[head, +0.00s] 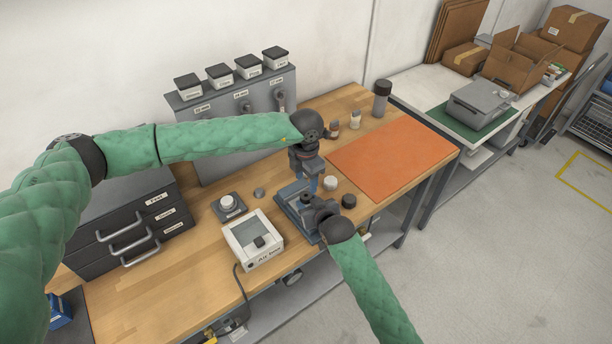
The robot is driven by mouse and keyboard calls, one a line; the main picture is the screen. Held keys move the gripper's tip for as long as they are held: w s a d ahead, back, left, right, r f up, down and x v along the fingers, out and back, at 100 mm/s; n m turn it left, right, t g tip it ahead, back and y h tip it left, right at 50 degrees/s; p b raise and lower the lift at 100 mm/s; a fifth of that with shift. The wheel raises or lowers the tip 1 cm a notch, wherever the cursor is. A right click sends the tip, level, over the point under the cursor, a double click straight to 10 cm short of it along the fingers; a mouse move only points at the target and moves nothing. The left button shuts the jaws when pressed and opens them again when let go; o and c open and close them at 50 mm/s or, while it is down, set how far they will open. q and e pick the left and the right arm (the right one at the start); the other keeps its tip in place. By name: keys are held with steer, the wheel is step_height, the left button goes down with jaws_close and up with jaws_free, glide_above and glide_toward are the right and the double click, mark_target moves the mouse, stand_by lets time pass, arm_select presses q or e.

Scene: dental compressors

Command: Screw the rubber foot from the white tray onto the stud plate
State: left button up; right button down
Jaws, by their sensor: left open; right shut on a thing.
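My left gripper (313,182) points down over the workbench, open, just behind a blue-grey fixture (287,195). My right gripper (309,205) reaches in from the lower right and is shut on a small dark piece above this fixture. The gripper hides most of the piece, so I cannot tell whether it is the rubber foot or whether it touches a stud. The stud plate cannot be made out clearly.
A round white knob on a grey base (228,204) stands left of the fixture. A white-topped jar (330,183) and a black cylinder (348,201) stand to its right. The orange mat (392,158) is clear. Dark drawers (130,235) stand left; a grey panel (240,107) stands behind.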

mark_target(306, 195)
arm_select(q)
step_height(306, 195, down, 7)
steer(key=shift+r, duration=0.1)
stand_by(0.3)
steer(key=c, duration=1)
steer(key=m, duration=0.6)
steer(key=shift+m, duration=0.3)
steer(key=o, duration=1.1)
